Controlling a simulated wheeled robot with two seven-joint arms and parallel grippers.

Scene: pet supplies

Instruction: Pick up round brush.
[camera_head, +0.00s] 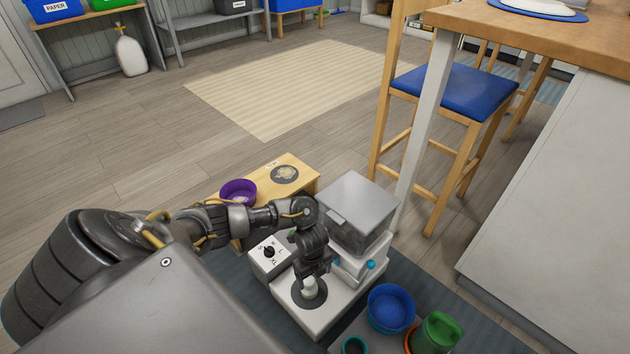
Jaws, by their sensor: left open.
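I cannot make out a round brush for certain in the head view. My left gripper (309,286) points down over a round dark recess (313,304) on a white machine (327,316). The gripper is open, and a small pale shape shows at its fingertips; I cannot tell whether it is a separate object. My left arm hides part of the machine's top. My right gripper is out of view.
A grey lidded box (358,205) stands right behind my gripper. A blue bowl (390,305) and a green container (437,332) stand at the lower right. A purple bowl (238,190) sits on a low wooden stand (300,170). A blue stool (455,92) stands farther back.

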